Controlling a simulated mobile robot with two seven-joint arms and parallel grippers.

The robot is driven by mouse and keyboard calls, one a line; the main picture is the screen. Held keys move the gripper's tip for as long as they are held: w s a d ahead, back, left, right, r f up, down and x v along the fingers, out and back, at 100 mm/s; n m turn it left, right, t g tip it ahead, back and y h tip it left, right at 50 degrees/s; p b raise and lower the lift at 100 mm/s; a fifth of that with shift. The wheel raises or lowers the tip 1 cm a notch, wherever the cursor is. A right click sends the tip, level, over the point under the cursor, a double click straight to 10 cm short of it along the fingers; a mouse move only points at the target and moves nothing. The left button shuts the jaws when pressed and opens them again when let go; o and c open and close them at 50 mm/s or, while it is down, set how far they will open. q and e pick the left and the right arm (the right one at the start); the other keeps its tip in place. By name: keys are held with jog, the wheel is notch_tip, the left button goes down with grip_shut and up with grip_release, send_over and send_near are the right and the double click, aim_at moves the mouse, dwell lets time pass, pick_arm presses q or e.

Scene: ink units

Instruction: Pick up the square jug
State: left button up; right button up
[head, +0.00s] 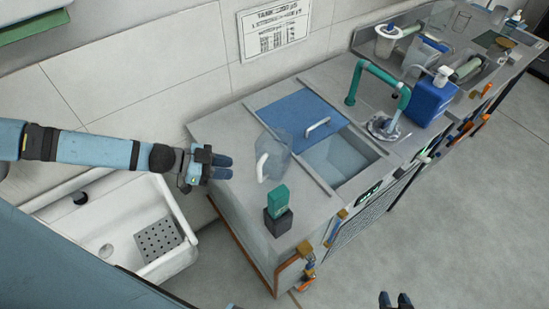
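The square jug (277,145) is clear and bluish with a pale handle (262,167) on its left side. It stands upright on the grey counter, just left of the blue sliding lid. My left gripper (226,167) is at the counter's left part, left of the jug and apart from it. Its two blue fingers point right towards the handle side. They lie close together in this view, and I cannot tell the gap between them. My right gripper (395,300) shows only its fingertips at the bottom edge, spread apart and empty, over the floor.
A green-topped dark block (278,222) stands on the counter in front of the jug. Right of the jug are a blue lid (297,115) with a handle and an open basin (333,160). A green tap (380,75) and blue container (430,100) stand further right. A white sink (120,235) is at lower left.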

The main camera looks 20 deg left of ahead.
aim_at(261, 179)
pick_arm(q)
jog(key=p+x, duration=0.1)
jog(key=x, duration=0.9)
jog(key=shift+s+d+p, duration=0.1)
jog(key=shift+s+p, duration=0.05)
jog(key=shift+p, duration=0.15)
jog(key=shift+r, duration=0.1)
grip_shut()
